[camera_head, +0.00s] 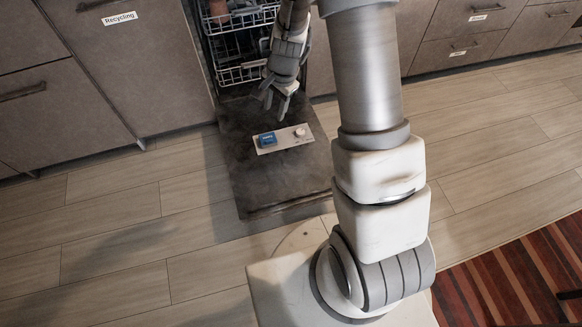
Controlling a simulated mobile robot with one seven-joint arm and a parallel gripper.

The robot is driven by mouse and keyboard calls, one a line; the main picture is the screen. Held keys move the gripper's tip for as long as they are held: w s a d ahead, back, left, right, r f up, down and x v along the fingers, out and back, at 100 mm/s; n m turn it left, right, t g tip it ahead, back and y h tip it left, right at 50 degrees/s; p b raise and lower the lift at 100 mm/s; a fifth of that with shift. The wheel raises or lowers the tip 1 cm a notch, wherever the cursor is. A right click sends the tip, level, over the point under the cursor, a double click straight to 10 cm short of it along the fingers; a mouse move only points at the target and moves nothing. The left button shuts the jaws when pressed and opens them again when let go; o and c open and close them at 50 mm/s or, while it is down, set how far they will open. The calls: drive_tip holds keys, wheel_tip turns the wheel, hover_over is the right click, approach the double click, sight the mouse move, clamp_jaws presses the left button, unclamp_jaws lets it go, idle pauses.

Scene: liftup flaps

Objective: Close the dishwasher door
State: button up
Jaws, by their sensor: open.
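The dishwasher door (275,182) is folded down flat and low, reaching out from the cabinet front toward me. A light panel (285,139) with a blue pack and a small round piece shows on its inner face. The dishwasher's white racks (241,48) show in the opening behind it. My gripper (275,107) is open and empty, pointing down above the inner part of the door, in front of the racks. I cannot tell whether its fingertips touch the door. My arm hides part of the door's right side and the right of the opening.
A cabinet marked Recycling (130,70) stands left of the dishwasher. Drawers with handles (458,47) stand to the right. The wooden floor (120,220) is clear on the left. A red striped rug (515,285) lies at lower right.

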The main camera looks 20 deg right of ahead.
wheel_tip(320, 180, down, 13)
drive_tip(key=s+d+m+g+p, duration=0.1)
drive_tip(key=s+d+m, duration=0.1)
drive_tip(key=m, duration=0.1)
drive_tip(key=m+g+h+p, duration=0.1)
drive_tip(key=m+h, duration=0.1)
drive_tip(key=m, duration=0.1)
approach(296, 197)
wheel_tip(296, 197, down, 9)
drive_tip(key=b, duration=0.6)
drive_tip(key=shift+d+r, duration=0.1)
clamp_jaws()
